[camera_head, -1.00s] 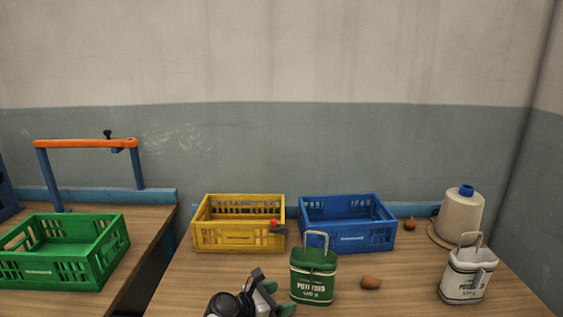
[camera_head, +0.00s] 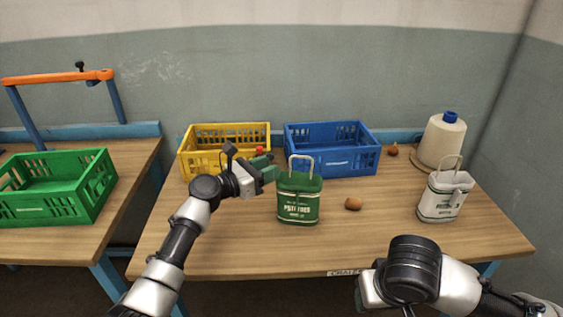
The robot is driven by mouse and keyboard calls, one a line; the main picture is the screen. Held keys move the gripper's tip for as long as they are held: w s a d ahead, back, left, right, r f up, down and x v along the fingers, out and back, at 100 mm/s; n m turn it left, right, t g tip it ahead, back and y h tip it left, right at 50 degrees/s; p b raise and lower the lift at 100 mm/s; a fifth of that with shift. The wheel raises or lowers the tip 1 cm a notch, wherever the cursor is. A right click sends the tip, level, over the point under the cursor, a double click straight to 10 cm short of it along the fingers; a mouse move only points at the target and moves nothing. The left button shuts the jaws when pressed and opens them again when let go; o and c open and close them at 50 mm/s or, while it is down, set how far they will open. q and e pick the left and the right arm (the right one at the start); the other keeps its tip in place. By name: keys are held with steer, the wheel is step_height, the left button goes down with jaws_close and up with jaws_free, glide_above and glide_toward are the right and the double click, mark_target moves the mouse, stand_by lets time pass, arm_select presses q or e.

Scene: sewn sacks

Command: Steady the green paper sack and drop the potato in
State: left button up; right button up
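The green paper sack (camera_head: 298,208) stands upright on the wooden table, with a pale handle loop above its top and white print on its front. The brown potato (camera_head: 353,204) lies on the table just right of the sack. My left gripper (camera_head: 268,168) is at the upper left of the sack, its green-padded fingers apart and pointing toward the sack's top; whether they touch it I cannot tell. My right gripper (camera_head: 369,291) is low in front of the table's front edge, mostly hidden by its own wrist, so its fingers cannot be read.
A yellow crate (camera_head: 196,168) and a blue crate (camera_head: 332,164) stand behind. A small brown round thing (camera_head: 392,151) lies beside the blue crate. A green crate (camera_head: 50,209) sits on the left table.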

arm_select(q)
steer(key=shift+x, duration=2.9)
jaws_close()
jaws_free()
steer(key=shift+a, duration=0.15)
